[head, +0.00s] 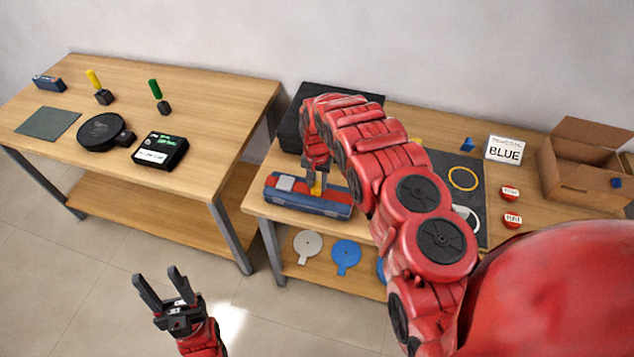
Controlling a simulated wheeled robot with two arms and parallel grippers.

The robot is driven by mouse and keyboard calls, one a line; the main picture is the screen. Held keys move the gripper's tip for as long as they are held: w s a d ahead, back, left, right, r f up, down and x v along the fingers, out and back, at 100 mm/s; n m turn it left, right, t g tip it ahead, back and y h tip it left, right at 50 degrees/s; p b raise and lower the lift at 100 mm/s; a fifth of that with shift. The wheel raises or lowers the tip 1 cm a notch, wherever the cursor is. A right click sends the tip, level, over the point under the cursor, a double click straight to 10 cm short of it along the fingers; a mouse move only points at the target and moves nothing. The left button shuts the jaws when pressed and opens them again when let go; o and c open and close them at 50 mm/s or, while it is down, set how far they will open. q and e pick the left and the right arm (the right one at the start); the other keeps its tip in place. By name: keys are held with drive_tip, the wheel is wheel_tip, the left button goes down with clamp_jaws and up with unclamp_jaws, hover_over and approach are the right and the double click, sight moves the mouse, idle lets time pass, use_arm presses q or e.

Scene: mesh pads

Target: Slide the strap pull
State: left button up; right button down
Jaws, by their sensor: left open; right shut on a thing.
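A long blue case (330,208) with a red top and a pale grey patch lies at the front left of the right-hand table. A small yellow piece (318,188), which looks like the strap pull, shows at its top. My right gripper (317,182) points down from above and is shut on this yellow piece. The fingers and arm hide part of it and the far side of the case. My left gripper (160,285) is open and empty, low over the floor in front of the left-hand table.
A black box (293,126) stands behind the case. A dark mat with a yellow ring (463,178), a BLUE sign (503,150) and an open carton (585,165) are to the right. Disc pads (346,256) lie on the shelf below. The left-hand table (215,110) holds several small items.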

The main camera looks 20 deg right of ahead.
idle(0.6)
drive_tip(key=shift+w+a+f, duration=0.1)
drive_tip(key=w+a+b, duration=0.1)
drive_tip(key=b, duration=0.1)
drive_tip(key=w+a+b, duration=0.1)
drive_tip(key=a+b, duration=0.1)
drive_tip(key=shift+w+a, duration=0.1)
drive_tip(key=shift+a, duration=0.1)
drive_tip(key=c, duration=0.5)
unclamp_jaws()
drive_tip(key=shift+r, duration=0.25)
